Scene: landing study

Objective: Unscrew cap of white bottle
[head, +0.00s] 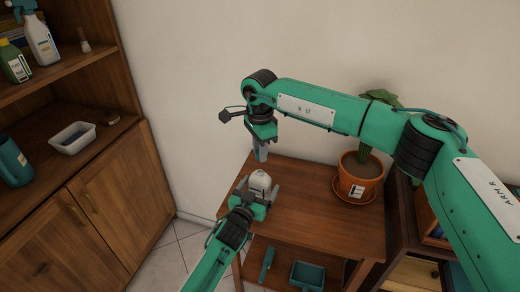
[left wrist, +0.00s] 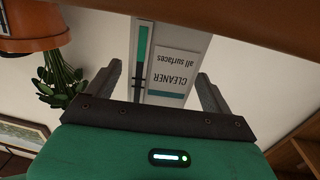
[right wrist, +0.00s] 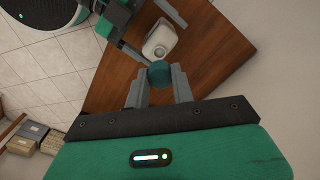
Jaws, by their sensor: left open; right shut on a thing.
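The white bottle (head: 259,182) stands upright on the wooden table, its neck bare. In the left wrist view its label (left wrist: 173,75) reads "CLEANER all surfaces" and appears upside down. My left gripper (head: 259,194) is open, with one finger on each side of the bottle's body. My right gripper (head: 261,153) is shut on a round teal cap (right wrist: 160,73) and holds it above the bottle, apart from it. In the right wrist view the bottle (right wrist: 160,38) shows just beyond the cap.
A potted plant (head: 359,178) on a saucer stands at the table's right. A lower shelf holds a teal tray (head: 306,275). A wooden shelf unit at left holds a spray bottle (head: 41,40), a green bottle (head: 15,63) and a white tub (head: 72,137). The table's front middle (head: 325,225) is clear.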

